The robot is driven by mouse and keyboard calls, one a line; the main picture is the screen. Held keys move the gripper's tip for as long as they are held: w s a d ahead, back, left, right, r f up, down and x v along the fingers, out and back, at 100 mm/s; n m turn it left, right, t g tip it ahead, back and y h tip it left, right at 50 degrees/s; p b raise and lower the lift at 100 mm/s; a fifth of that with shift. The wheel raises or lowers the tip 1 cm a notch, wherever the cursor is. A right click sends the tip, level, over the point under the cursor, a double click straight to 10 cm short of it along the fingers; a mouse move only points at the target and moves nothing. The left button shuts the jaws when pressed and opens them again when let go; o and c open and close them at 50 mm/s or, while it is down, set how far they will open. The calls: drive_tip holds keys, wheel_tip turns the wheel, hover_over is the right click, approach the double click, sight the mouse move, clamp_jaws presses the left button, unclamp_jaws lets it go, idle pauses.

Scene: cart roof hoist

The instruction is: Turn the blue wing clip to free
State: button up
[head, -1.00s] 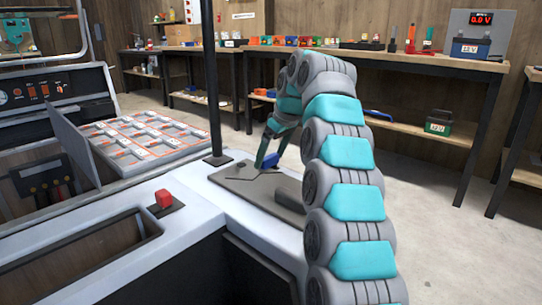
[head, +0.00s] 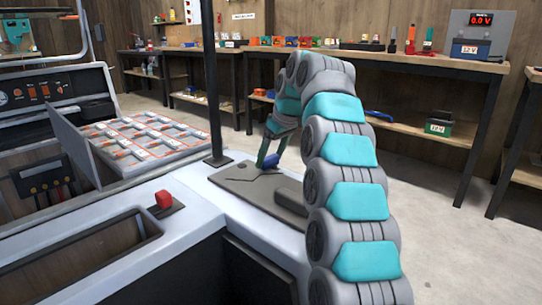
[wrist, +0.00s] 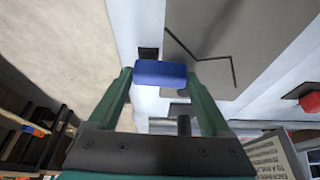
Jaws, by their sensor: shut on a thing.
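The blue wing clip (head: 271,161) sits near the far edge of the grey plate (head: 240,185) on the cart's white top. In the wrist view the clip (wrist: 160,73) is a blue block lying crosswise between the green fingers. My gripper (head: 268,156) reaches down to it from above, and in the wrist view my gripper (wrist: 161,78) is shut on the clip with a finger at each end. Part of the clip is hidden behind a finger in the head view. Its base is not clear.
A black post (head: 212,90) rises beside the plate. A red block (head: 164,198) sits on a dark strip nearer to me. An orange-lined compartment tray (head: 150,138) is at left. Workbenches (head: 400,56) line the back wall. Open floor lies to the right.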

drive_tip(key=m+t+h+p, duration=0.1)
drive_tip(key=m, duration=0.2)
drive_tip(key=shift+a+r+m+p, duration=0.1)
drive_tip(key=shift+a+m+p, duration=0.05)
drive_tip(key=shift+m+p, duration=0.2)
drive_tip(key=m+p, duration=0.1)
drive_tip(key=m+h, duration=0.1)
drive_tip(key=m, duration=0.1)
drive_tip(key=m+p, duration=0.1)
drive_tip(key=shift+w+a+m+t+h+p, duration=0.25)
drive_tip(key=shift+w+t+h+p, duration=0.05)
drive_tip(key=shift+w+h+p, duration=0.1)
drive_tip(key=m+h+p, duration=0.1)
drive_tip(key=m, duration=0.1)
drive_tip(key=w+m+h+p, duration=0.1)
drive_tip(key=m, duration=0.2)
drive_tip(key=shift+a, duration=0.15)
drive_tip(key=shift+w+m+g+h+p, duration=0.25)
drive_tip(key=shift+m+p, duration=0.35)
drive_tip(key=shift+m, duration=0.45)
drive_tip(key=shift+m+g+h+p, duration=0.15)
drive_tip(key=shift+m+h+p, duration=0.35)
drive_tip(key=shift+m, duration=0.55)
drive_tip(key=o, duration=1.2)
drive_tip(key=shift+c, duration=0.2)
